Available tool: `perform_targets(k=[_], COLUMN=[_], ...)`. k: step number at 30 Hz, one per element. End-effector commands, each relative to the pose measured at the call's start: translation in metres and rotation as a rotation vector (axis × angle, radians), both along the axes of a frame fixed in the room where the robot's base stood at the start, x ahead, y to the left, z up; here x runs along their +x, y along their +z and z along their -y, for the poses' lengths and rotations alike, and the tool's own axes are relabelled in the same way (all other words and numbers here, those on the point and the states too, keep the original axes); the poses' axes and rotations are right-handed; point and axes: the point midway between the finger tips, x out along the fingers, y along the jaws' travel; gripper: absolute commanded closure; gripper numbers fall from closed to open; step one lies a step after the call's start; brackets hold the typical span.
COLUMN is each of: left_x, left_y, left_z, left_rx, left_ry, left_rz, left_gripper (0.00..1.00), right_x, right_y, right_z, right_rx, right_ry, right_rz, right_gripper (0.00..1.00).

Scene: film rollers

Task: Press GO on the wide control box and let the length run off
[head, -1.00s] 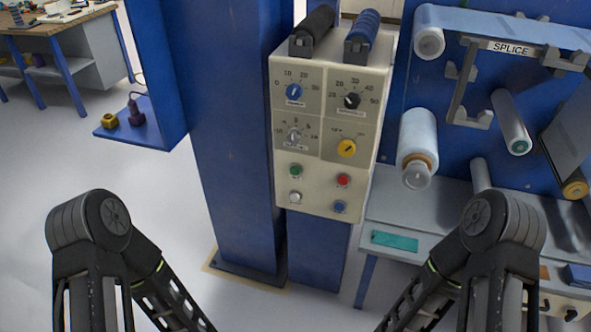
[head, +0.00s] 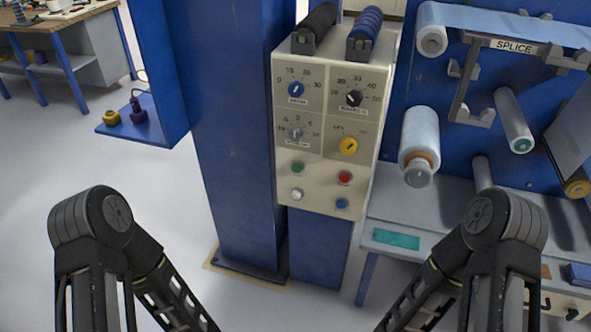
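The wide control box (head: 325,185) is a cream panel mounted on the blue column, upright and facing me. It has a blue knob (head: 296,89), a black knob (head: 354,98), a grey knob (head: 295,134) and a yellow knob (head: 348,146). Below them are a green button (head: 298,167), a red button (head: 345,177), a white button (head: 297,194) and a blue button (head: 342,203). Any button lettering is too small to read. Both my arms reach in from the bottom corners, well short of the box. Both grippers are below the picture, out of view.
At right, a white film roll (head: 419,140) and several rollers sit on a blue panel with a SPLICE label (head: 514,46). A grey shelf (head: 400,215) juts out below. A blue ledge (head: 150,128) holds small spools. Floor at left is clear.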

Motion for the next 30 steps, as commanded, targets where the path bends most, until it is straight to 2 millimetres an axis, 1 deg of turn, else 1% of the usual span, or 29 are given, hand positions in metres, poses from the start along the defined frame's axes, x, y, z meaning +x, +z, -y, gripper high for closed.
perform_targets(k=[1,8,30], left_x=[0.0,0.0,0.0], left_y=[0.0,0.0,0.0], left_z=[0.0,0.0,0.0], left_rx=[0.0,0.0,0.0], left_ry=[0.0,0.0,0.0], left_rz=[0.0,0.0,0.0], left_gripper=[0.81,1.0,1.0], right_x=[0.0,0.0,0.0], right_y=[0.0,0.0,0.0], right_z=[0.0,0.0,0.0], right_rx=[0.0,0.0,0.0], right_ry=[0.0,0.0,0.0], right_rz=[0.0,0.0,0.0], right_gripper=[0.64,0.64,0.64])
